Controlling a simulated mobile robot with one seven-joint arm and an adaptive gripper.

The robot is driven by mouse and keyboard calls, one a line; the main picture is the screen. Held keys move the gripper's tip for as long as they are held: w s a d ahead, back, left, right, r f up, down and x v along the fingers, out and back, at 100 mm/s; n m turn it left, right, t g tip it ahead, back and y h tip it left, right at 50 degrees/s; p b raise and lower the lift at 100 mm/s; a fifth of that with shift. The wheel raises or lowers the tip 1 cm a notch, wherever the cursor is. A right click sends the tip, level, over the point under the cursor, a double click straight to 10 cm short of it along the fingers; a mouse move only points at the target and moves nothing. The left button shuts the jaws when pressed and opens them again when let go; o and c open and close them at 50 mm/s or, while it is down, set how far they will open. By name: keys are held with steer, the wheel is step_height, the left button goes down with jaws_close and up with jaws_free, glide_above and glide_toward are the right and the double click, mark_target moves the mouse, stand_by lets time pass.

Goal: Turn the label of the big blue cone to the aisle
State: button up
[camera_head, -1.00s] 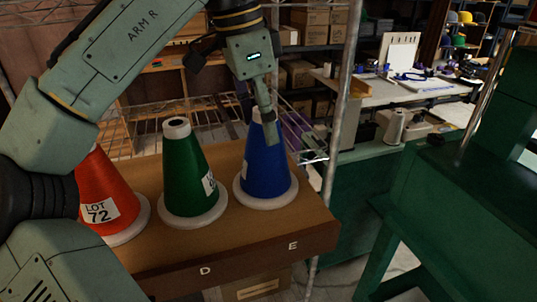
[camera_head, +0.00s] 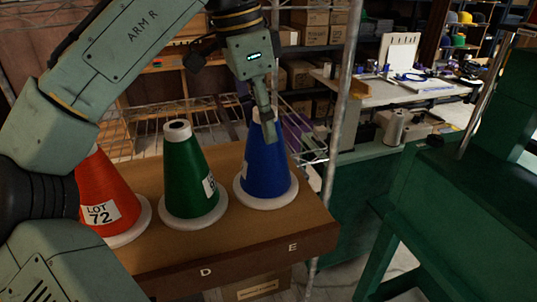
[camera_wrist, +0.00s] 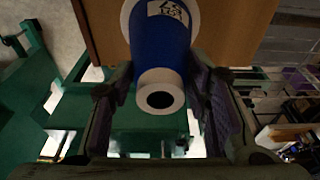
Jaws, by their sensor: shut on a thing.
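The big blue cone (camera_head: 265,172) stands upright on a pale round base at the right end of the wooden shelf, above the letter E. Only a sliver of its white label (camera_head: 244,169) shows at its left edge in the head view. In the wrist view the blue cone (camera_wrist: 158,45) shows that label (camera_wrist: 170,10) near the top edge, partly cut off. My gripper (camera_head: 262,118) reaches down from above and is shut on the cone's narrow top. In the wrist view its fingers (camera_wrist: 162,100) lie on both sides of the pale, hollow tip.
A green cone (camera_head: 183,175) stands close on the left, and a red cone (camera_head: 97,190) labelled LOT 72 beyond it. The wooden shelf (camera_head: 240,243) has its front edge marked D and E. A metal post (camera_head: 340,110) rises just right. Green machinery (camera_head: 440,190) stands further right.

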steer(key=n+y, duration=0.1)
steer(key=n, duration=0.6)
steer(key=n+y, duration=0.1)
steer(key=n, duration=0.6)
steer(key=n+t+y, duration=0.1)
steer(key=n, duration=0.6)
steer(key=shift+f, duration=0.2)
steer(key=o, duration=1.1)
steer(key=shift+o, duration=0.2)
